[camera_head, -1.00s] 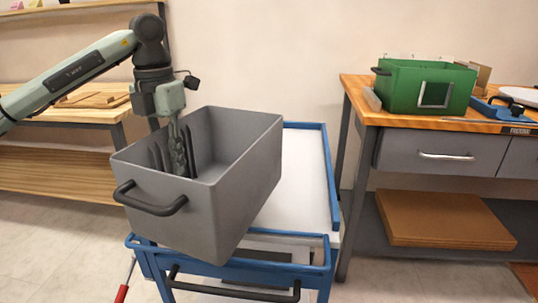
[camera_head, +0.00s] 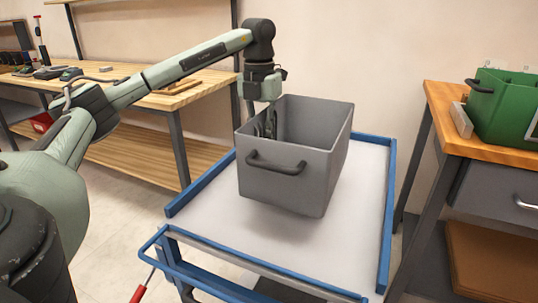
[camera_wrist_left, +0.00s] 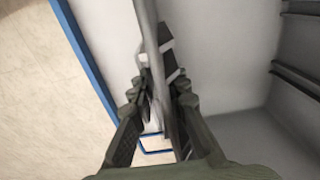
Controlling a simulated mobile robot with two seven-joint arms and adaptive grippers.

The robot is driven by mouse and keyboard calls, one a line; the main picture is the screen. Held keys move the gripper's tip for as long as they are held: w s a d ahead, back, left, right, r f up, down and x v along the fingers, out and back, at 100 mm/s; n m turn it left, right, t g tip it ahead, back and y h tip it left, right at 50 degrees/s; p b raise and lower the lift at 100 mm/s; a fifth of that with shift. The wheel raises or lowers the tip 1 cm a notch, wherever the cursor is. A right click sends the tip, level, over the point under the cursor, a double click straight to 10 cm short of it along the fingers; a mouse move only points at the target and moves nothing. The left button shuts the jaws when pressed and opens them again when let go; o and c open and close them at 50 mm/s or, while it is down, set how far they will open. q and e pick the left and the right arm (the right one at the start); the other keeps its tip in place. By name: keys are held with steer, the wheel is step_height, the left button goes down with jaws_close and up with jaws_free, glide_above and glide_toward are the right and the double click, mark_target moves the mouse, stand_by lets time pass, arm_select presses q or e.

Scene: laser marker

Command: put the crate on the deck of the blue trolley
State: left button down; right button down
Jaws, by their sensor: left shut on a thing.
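The grey crate (camera_head: 290,180) is upright over the white deck (camera_head: 360,215) of the blue-rimmed trolley, within the rim. A dark shadow lies under it, and I cannot tell for sure whether its bottom touches the deck. A black handle (camera_head: 276,163) is on its near side. My left gripper (camera_head: 266,122) is shut on the crate's left wall, with its fingertips partly hidden by the crate. In the left wrist view the fingers (camera_wrist_left: 156,95) straddle the thin wall, and the crate's inside (camera_wrist_left: 225,60) is to the right. My right gripper is not in view.
The trolley's blue rim (camera_head: 389,215) surrounds the deck, with bare deck on the right and near sides. A workbench (camera_head: 465,135) with a green crate (camera_head: 500,105) stands at the right. A wooden bench (camera_head: 185,95) is behind at the left.

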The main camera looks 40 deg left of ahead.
arm_select(q)
steer(key=w+f, duration=0.1)
steer(key=w+a, duration=0.1)
steer(key=w, duration=0.1)
steer(key=shift+f, duration=0.35)
step_height(320, 180, down, 4)
steer(key=shift+a+f, duration=0.1)
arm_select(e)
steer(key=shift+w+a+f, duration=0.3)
arm_select(q)
steer(key=c, duration=1.9)
jaws_free()
steer(key=shift+s+f, duration=0.1)
steer(key=shift+c, duration=0.2)
steer(key=o, duration=0.5)
steer(key=shift+c, duration=0.2)
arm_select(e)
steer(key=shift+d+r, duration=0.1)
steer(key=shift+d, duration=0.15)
